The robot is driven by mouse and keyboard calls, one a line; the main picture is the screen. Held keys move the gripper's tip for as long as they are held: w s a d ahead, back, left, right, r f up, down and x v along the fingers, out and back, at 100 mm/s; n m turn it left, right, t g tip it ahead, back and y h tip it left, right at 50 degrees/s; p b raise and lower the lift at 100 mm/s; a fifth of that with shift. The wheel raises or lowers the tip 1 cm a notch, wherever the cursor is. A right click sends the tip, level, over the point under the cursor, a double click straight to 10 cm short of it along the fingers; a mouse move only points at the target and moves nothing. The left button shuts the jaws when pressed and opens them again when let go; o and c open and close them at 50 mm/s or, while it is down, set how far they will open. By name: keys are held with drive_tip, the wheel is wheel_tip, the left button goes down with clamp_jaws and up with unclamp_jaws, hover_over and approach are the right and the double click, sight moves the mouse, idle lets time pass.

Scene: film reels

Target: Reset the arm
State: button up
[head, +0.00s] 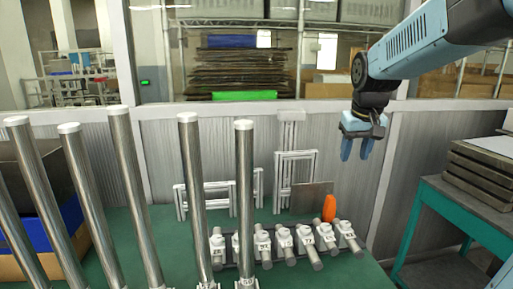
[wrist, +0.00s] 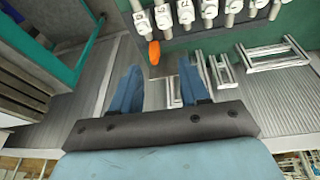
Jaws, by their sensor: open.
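My gripper (head: 357,148) hangs from my blue arm at the upper right of the head view, above the back edge of the green table. Its two blue fingers point down, spread apart with nothing between them. In the wrist view my gripper (wrist: 153,85) also shows open and empty. No object touches the fingers.
The green table (head: 130,248) carries tall metal posts (head: 195,190), a row of numbered cylinders (head: 285,240), an orange object (head: 329,208) and white frames (head: 295,175). A teal bench (head: 440,205) with stacked trays stands at right. A grey wall panel (head: 350,170) stands behind.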

drive_tip(key=s+a+f+t, duration=0.1)
drive_tip(key=s+f+t, duration=0.1)
drive_tip(key=s, duration=1.6)
drive_tip(key=shift+s+a+m, duration=0.25)
drive_tip(key=shift+m, duration=0.15)
drive_tip(key=shift+o, duration=0.4)
drive_tip(key=shift+f, duration=0.1)
idle(0.9)
